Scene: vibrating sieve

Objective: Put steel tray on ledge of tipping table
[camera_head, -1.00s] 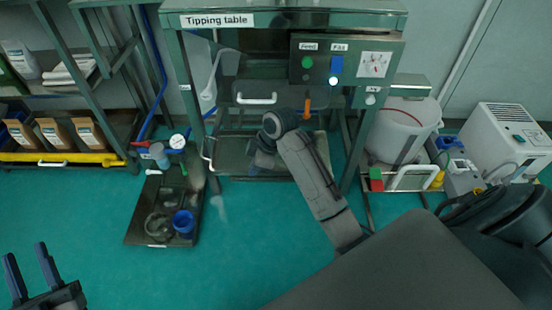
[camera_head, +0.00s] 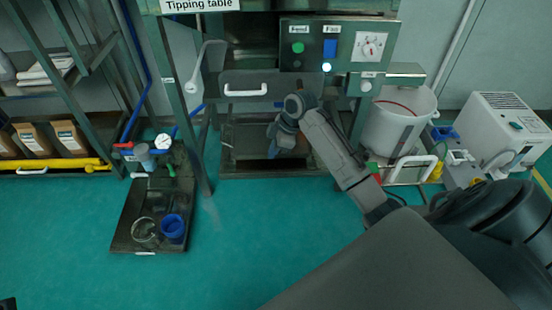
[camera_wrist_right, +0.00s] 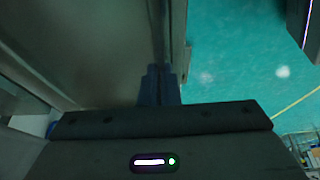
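The tipping table (camera_head: 200,5) stands at the back centre, with a dark panel with a white handle (camera_head: 245,90) below its top. A dull steel tray (camera_head: 245,155) shows low in the table's frame, in shadow; its outline is hard to separate from the frame. My right gripper (camera_head: 285,130) is at this tray, below the handled panel. In the right wrist view the right fingers (camera_wrist_right: 162,85) are close together at the rim of a large grey steel surface (camera_wrist_right: 85,50), seemingly the tray. The ledge is not clearly visible. Only a dark tip of my left gripper (camera_head: 8,303) shows.
A control box (camera_head: 338,45) hangs on the table's front right. A low dark platform (camera_head: 125,235) with a blue cup (camera_head: 173,228) and glass jar lies at left. A white bucket (camera_head: 395,125) and a white machine (camera_head: 505,130) stand at right. Green floor in front is clear.

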